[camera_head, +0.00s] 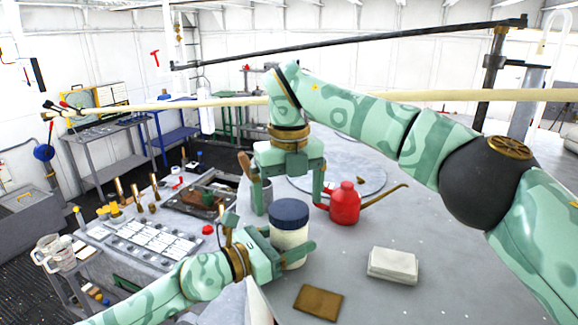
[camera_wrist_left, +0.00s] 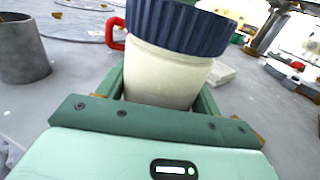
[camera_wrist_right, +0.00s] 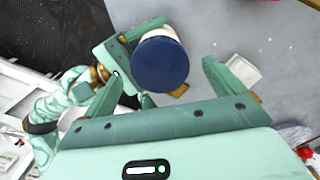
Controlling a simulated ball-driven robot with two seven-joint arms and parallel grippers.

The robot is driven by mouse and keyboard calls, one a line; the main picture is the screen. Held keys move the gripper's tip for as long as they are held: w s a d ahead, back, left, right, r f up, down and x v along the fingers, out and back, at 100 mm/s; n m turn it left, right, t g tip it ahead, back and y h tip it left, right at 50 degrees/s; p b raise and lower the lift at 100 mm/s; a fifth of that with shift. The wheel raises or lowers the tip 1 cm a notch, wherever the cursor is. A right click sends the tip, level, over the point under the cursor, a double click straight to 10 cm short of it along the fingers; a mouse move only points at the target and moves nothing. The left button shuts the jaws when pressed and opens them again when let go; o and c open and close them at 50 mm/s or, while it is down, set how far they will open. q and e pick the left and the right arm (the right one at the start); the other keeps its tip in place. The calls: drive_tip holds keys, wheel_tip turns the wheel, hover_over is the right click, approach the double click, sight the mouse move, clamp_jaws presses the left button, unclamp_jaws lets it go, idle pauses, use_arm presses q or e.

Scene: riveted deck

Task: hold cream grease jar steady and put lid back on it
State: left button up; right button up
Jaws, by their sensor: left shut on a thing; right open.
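The cream jar (camera_head: 289,247) stands on the grey table, with the dark blue lid (camera_head: 289,213) on its top. In the left wrist view the ribbed lid (camera_wrist_left: 185,24) covers the mouth of the jar (camera_wrist_left: 165,75); I cannot tell whether it is screwed tight. My left gripper (camera_head: 293,252) is shut around the jar's body, below the lid. My right gripper (camera_head: 289,207) is open and points down close to the lid. In the right wrist view the lid (camera_wrist_right: 160,64) shows between its spread fingers, with gaps on both sides.
A red oil can (camera_head: 345,205) with a long spout stands right of the jar. A white block (camera_head: 393,265) and a brown pad (camera_head: 318,302) lie on the table's front part. A grey cup (camera_wrist_left: 22,50) stands left of the jar in the left wrist view.

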wheel_tip(320, 180, up, 10)
idle(0.4)
use_arm(q)
drive_tip(key=o, duration=2)
drive_tip(key=shift+c, duration=0.2)
drive_tip(key=v, duration=0.4)
drive_tip(key=b+v, duration=0.1)
drive_tip(key=v, duration=0.3)
drive_tip(key=shift+f+b, duration=0.25)
drive_tip(key=shift+b, duration=0.05)
use_arm(e)
wheel_tip(320, 180, down, 6)
drive_tip(key=b, duration=0.4)
drive_tip(key=shift+f+b, duration=0.2)
drive_tip(key=shift+b, duration=0.1)
use_arm(q)
drive_tip(key=v, duration=0.8)
drive_tip(key=shift+r, duration=0.25)
